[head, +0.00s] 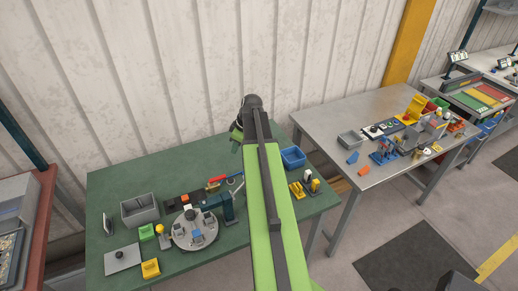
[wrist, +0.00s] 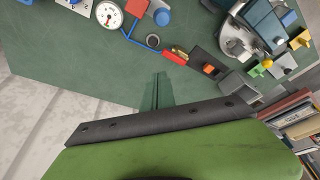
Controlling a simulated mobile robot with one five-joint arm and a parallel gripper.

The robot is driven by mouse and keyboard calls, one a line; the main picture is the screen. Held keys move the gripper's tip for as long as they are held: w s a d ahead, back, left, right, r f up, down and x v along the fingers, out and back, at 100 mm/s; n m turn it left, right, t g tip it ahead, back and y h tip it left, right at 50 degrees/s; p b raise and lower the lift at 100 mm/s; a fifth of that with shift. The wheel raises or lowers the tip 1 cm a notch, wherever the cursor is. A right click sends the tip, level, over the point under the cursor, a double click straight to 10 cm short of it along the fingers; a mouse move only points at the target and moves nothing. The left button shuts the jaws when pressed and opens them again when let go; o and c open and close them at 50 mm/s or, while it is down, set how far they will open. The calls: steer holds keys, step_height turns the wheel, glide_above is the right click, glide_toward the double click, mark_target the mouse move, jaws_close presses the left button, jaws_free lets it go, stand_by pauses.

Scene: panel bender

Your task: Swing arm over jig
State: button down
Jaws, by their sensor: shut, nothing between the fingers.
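The jig seems to be a round grey plate (head: 188,240) with several grey blocks on the green table. It also shows at the upper right of the wrist view (wrist: 232,47), partly covered by a teal bender arm (wrist: 265,28). In the head view the teal bender (head: 228,207) stands at the plate's right side; I cannot tell exactly how far its arm reaches over it.
The green table (head: 105,190) also carries a grey bin (head: 140,211), a blue bin (head: 293,157), yellow blocks (head: 151,268) and a dial gauge (wrist: 109,15). The wall (head: 180,80) is close behind. A metal table (head: 345,125) with clutter stands right; floor lies between.

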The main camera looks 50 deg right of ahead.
steer(key=s+d+r+m+p, duration=0.1)
steer(key=s+d+r+m, duration=0.15)
steer(key=s+d, duration=0.45)
step_height(320, 180, down, 10)
steer(key=d+b, duration=0.1)
steer(key=b, duration=0.8)
steer(key=shift+w+r+n, duration=0.15)
steer(key=shift+w+n, duration=0.05)
steer(key=shift+n, duration=0.25)
